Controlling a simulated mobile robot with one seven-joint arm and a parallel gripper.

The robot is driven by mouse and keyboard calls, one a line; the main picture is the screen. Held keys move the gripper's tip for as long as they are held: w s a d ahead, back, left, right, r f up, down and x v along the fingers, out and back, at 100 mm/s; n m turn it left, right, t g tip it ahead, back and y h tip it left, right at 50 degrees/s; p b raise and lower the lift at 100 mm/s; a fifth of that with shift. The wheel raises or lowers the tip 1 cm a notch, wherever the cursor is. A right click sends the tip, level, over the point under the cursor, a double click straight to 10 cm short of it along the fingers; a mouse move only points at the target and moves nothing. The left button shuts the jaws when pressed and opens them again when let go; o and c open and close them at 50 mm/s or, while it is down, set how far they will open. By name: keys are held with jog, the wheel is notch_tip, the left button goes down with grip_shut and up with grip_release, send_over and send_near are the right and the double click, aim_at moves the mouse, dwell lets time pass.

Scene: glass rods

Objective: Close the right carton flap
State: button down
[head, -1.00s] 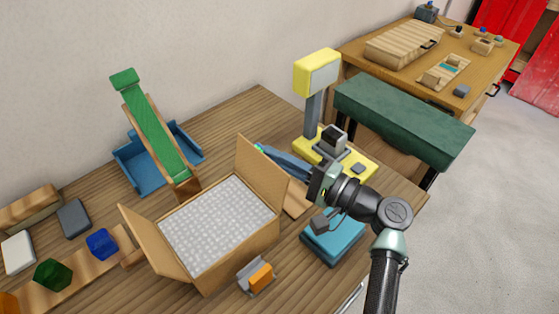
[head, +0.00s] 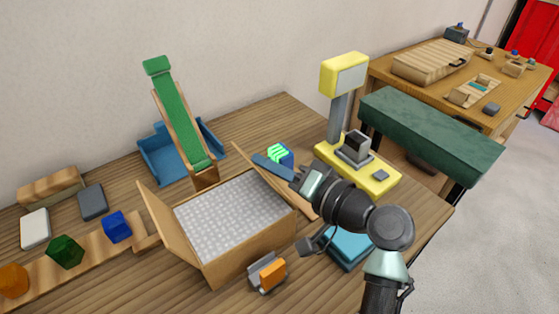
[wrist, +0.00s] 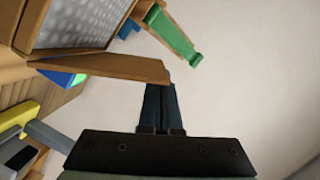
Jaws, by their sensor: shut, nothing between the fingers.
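The open carton (head: 245,252) stands on the table with a pale patterned surface inside. In the wrist view the gripper's fingertips (wrist: 160,88) lie close together against or very near the flap; exact contact is unclear.
A blue-and-green block (head: 280,154) sits just behind my gripper. A yellow scale-like stand (head: 345,75) is to the right, a green slide (head: 178,115) with a blue tray behind. An orange-and-grey piece (head: 267,273) lies in front, and a teal block (head: 348,248) under my arm.

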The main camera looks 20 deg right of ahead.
aim_at(240, 219)
jog(key=shift+s+a+f+n+h+b, duration=0.2)
jog(key=shift+a+f+n+b, duration=0.25)
jog(key=shift+a+n, duration=0.15)
jog(key=shift+s+a+f+n+h+b, duration=0.2)
jog(key=shift+a+f+n+b, duration=0.1)
jog(key=shift+a+n+b, duration=0.25)
jog(key=shift+s+a+f+n+h+b, duration=0.25)
jog(key=shift+a+f+n+h+b, duration=0.25)
jog(key=shift+a+f+n+b, duration=0.5)
jog(key=f+n+b, duration=0.1)
jog(key=a+f+n+b, duration=0.1)
jog(key=n+b, duration=0.1)
jog(key=shift+s+a+h, duration=0.1)
jog(key=shift+s+h, duration=0.2)
jog(key=shift+h, duration=0.1)
jog(key=shift+s+a+f+n+h+b, duration=0.1)
jog(key=shift+a+f+n+h+b, duration=0.15)
jog(key=shift+f+n+b, duration=0.35)
jog(key=shift+a+f+n+h+b, duration=0.1)
jog(key=shift+f+n+h+b, duration=0.15)
jog(key=shift+n+b, duration=0.4)
jog(key=shift+r, duration=0.1)
